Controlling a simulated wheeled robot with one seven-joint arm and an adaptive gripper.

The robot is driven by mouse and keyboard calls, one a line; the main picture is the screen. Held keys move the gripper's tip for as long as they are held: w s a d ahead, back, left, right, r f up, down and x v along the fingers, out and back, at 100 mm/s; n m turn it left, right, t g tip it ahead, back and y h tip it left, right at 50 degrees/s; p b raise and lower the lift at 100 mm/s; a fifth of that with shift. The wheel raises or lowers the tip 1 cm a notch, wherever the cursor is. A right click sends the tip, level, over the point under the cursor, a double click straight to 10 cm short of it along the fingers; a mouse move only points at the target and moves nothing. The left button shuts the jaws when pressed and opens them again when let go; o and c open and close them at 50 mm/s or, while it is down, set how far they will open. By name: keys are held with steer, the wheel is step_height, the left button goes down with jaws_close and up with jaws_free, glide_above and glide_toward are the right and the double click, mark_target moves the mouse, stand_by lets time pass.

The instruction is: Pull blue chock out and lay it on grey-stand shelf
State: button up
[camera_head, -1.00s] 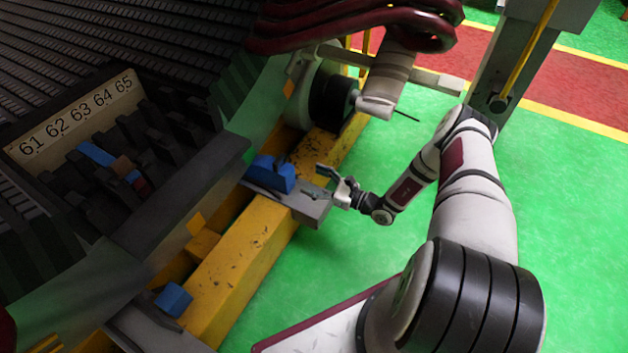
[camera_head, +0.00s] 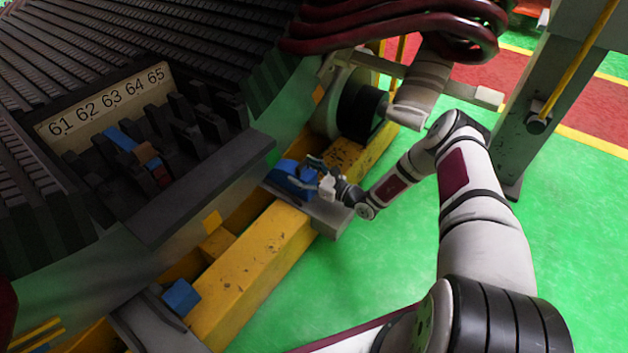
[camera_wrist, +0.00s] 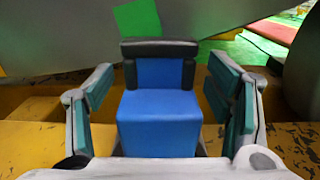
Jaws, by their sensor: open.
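The blue chock (camera_head: 284,172) sits by the machine's lower side, over a grey ledge (camera_head: 328,218) beside the yellow beam. In the wrist view the blue chock (camera_wrist: 158,115) is upright, with a black bar across its far top edge. My gripper (camera_head: 312,178) is at the chock, its fingers pointing left. In the wrist view my gripper (camera_wrist: 160,105) is open, one green-padded finger on each side of the chock. A gap shows between each pad and the chock. I cannot tell which grey surface is the grey-stand shelf.
A second blue block (camera_head: 181,297) sits lower left by another grey ledge (camera_head: 150,325). A yellow beam (camera_head: 250,265) runs along the machine. The slotted rack (camera_head: 105,105), numbered 61 to 65, is at left. A grey column (camera_head: 530,110) stands right. Green floor is clear.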

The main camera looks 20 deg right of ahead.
steer(key=shift+w+a, duration=0.3)
steer(key=shift+w, duration=0.05)
